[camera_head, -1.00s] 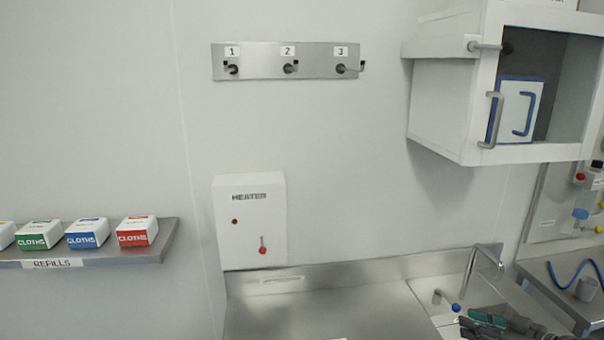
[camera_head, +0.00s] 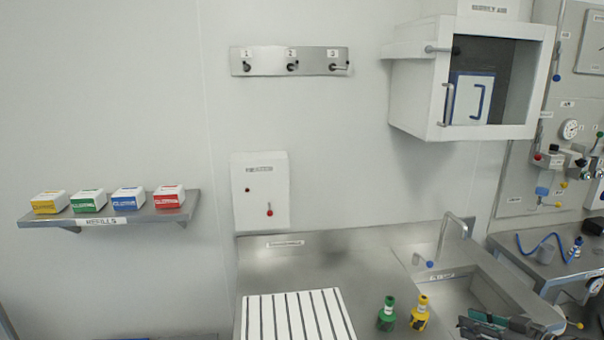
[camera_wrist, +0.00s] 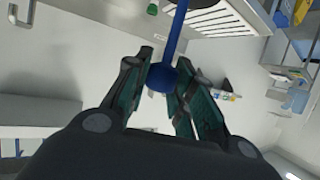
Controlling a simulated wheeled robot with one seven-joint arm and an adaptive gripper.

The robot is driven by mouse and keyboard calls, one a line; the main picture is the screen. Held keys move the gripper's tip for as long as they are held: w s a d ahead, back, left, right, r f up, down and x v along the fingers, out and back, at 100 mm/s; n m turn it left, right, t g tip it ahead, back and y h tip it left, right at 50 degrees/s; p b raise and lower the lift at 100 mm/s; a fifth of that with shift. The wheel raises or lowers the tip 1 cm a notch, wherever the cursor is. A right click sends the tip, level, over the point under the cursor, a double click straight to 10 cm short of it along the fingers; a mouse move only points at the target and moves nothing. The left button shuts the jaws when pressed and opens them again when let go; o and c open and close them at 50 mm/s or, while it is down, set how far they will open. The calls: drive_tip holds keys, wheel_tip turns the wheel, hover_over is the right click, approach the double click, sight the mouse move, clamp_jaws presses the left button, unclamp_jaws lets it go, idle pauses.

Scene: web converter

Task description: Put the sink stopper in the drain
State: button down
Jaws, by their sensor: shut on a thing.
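My gripper (camera_wrist: 163,85) is shut on a blue round knob with a blue stem, which I take to be the sink stopper (camera_wrist: 162,77). The stem runs up to the top edge of the wrist view, where its far end is not clear. In the head view my gripper (camera_head: 492,326) shows at the bottom right, at the front of the sink (camera_head: 455,297); the stopper cannot be made out there. The drain is not visible in either view.
A faucet (camera_head: 445,235) and a blue-tipped lever (camera_head: 424,262) stand behind the basin. A green bottle (camera_head: 387,315), a yellow bottle (camera_head: 420,314) and a white slatted rack (camera_head: 298,316) are on the counter to the left. A side bench (camera_head: 540,262) is at right.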

drive_tip(key=shift+s+a, duration=0.1)
drive_tip(key=shift+s, duration=0.35)
drive_tip(key=shift+s+a, duration=0.1)
drive_tip(key=shift+w+a+f, duration=0.3)
drive_tip(key=shift+w+f, duration=0.4)
drive_tip(key=shift+f, duration=0.15)
drive_tip(key=shift+s+a+f, duration=0.25)
drive_tip(key=shift+s, duration=0.15)
drive_tip(key=a+f+m+h+b, duration=0.2)
drive_tip(key=a+f+b, duration=0.3)
drive_tip(key=f, duration=0.5)
drive_tip(key=a+f+m+t+h+b, duration=0.1)
drive_tip(key=a+f+m+h+b, duration=0.1)
drive_tip(key=a+f+b, duration=0.3)
drive_tip(key=a+f+m+t+h+b, duration=0.1)
drive_tip(key=a+f+b, duration=0.4)
drive_tip(key=a+f, duration=0.5)
drive_tip(key=shift+s+a+f+m+h, duration=0.15)
drive_tip(key=shift+s+f+m+h, duration=0.65)
drive_tip(key=shift+f, duration=2.5)
